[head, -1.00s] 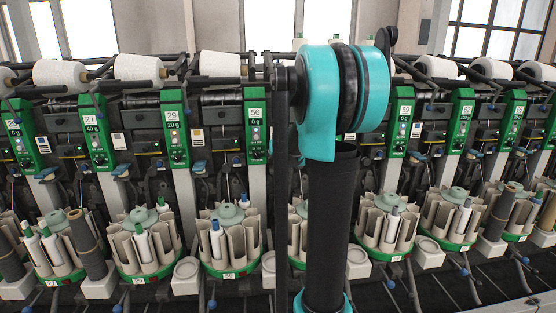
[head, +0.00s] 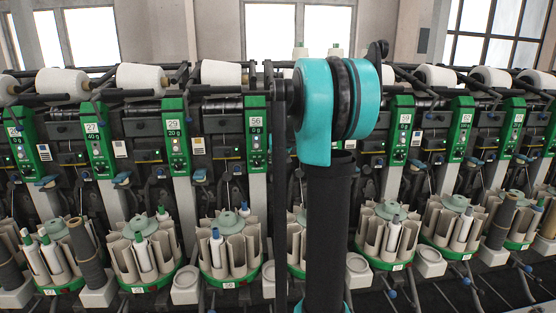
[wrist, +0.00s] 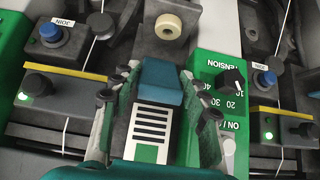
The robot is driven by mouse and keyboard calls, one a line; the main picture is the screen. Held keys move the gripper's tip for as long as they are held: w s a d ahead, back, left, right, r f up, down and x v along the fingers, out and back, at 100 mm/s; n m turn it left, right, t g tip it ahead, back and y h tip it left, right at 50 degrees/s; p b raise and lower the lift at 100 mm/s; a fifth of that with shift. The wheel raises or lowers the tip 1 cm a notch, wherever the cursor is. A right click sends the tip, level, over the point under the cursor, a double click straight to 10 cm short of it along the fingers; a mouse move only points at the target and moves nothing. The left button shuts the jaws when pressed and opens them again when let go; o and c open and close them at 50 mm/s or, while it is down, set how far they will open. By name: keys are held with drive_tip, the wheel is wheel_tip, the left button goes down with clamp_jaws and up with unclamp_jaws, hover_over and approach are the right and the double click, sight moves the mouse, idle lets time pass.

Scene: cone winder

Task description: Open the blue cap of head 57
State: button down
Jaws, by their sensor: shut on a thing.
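In the wrist view my gripper (wrist: 159,78) has its two fingers on either side of a blue cap (wrist: 161,84). It is shut on this cap. Below the cap, between the fingers, is a white plate (wrist: 150,128) with black bars and a green square. In the head view my raised arm covers the part of the machine right of the head labelled 56 (head: 256,122); no label 57 can be read there. My gripper is hidden in that view.
In the wrist view a green panel with a black tension knob (wrist: 231,79) stands close right of the fingers. Blue JOIN buttons (wrist: 50,33) lie on both sides. A pale roller (wrist: 168,26) sits above the cap. In the head view, bobbin magazines (head: 231,245) line the front.

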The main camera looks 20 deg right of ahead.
drive_tip(key=c, duration=0.8)
unclamp_jaws()
drive_tip(key=shift+o, duration=0.2)
drive_tip(key=shift+f, duration=0.1)
